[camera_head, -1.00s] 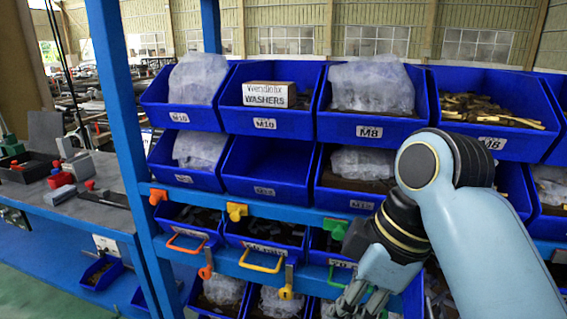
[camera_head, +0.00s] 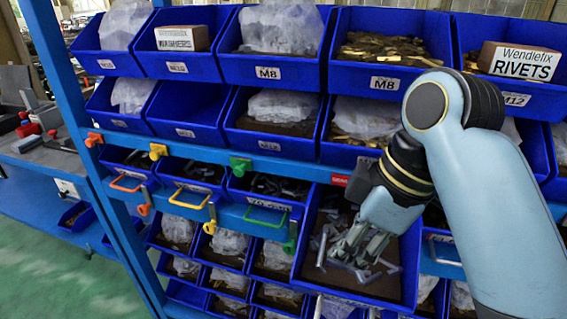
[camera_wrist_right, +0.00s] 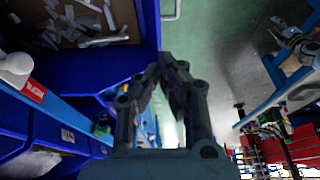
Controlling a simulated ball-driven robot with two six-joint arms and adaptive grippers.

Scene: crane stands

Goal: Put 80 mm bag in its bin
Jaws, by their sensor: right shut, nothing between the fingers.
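My right gripper (camera_head: 358,258) is shut and empty. In the head view it is in front of a large blue bin (camera_head: 302,232) that stands out from the shelf row and holds loose grey metal pieces (camera_head: 328,240). In the right wrist view the closed fingertips (camera_wrist_right: 172,66) are beside a blue bin (camera_wrist_right: 148,48) with loose pieces, apart from its wall. Clear plastic bags lie in several bins, such as one (camera_head: 282,104) in the middle row. I cannot read 80 mm on any bag or bin. My left gripper is not in view.
An empty-looking bin (camera_head: 205,108) is in the second row. Coloured handles, one green (camera_head: 266,228), stick out in front. A grey workbench (camera_head: 50,165) stands left; green floor (camera_head: 40,270) is open.

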